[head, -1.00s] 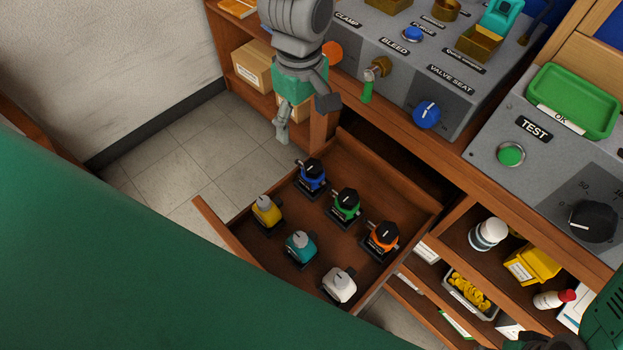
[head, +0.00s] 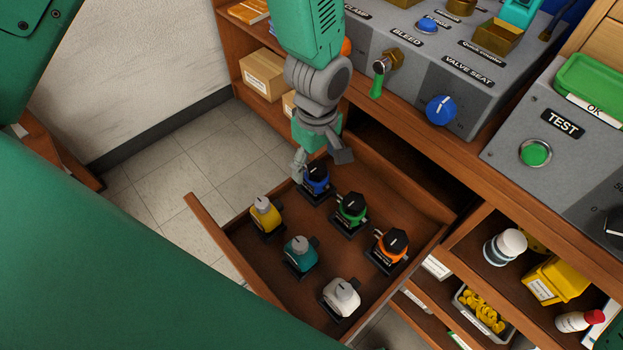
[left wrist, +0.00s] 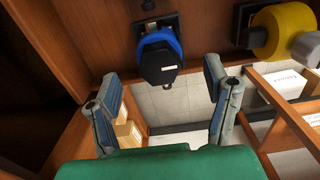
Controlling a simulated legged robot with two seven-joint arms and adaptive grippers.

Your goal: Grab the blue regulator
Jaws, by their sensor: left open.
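The blue regulator (head: 316,178) has a black hexagonal top and stands in the open wooden drawer (head: 330,255), at its back left corner. My left gripper (head: 322,163) is open just above and behind it, one finger at each side in the head view. In the left wrist view the blue regulator (left wrist: 159,57) lies ahead of the spread fingers of my left gripper (left wrist: 165,108), centred between them, and nothing is held. The gripper partly covers the regulator's upper edge in the head view. My right gripper cannot be made out.
Close by stand the green (head: 350,210), yellow (head: 265,215), teal (head: 299,255), orange (head: 388,249) and white (head: 342,297) regulators. The bench front (head: 420,150) rises behind the drawer. The drawer's middle floor is bare.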

